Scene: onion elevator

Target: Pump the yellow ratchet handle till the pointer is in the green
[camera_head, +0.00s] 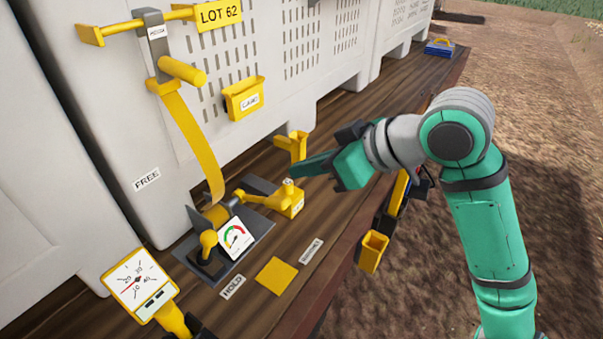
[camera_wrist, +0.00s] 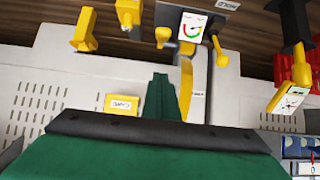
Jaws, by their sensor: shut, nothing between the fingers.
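The dial (camera_head: 236,237) is a white card with a red, yellow and green arc, mounted by the ratchet on the deck. It also shows in the wrist view (camera_wrist: 191,27). The pointer is too small to read surely. A yellow arm (camera_head: 262,198) runs rightward from the ratchet to a yellow block; it seems to be the ratchet handle. A shorter yellow knobbed lever (camera_head: 208,241) stands left of the dial. My gripper (camera_head: 294,173) is shut and empty, just above and behind the block, apparently not touching it. Its fingers also show in the wrist view (camera_wrist: 160,82).
A yellow strap (camera_head: 196,140) runs down the pale bin to the ratchet. A yellow bracket (camera_head: 297,147) stands close by my fingers. A round-scale gauge (camera_head: 140,284) is at front left. A yellow pad (camera_head: 276,276) lies near the deck edge. A yellow holder (camera_head: 372,250) hangs off the edge.

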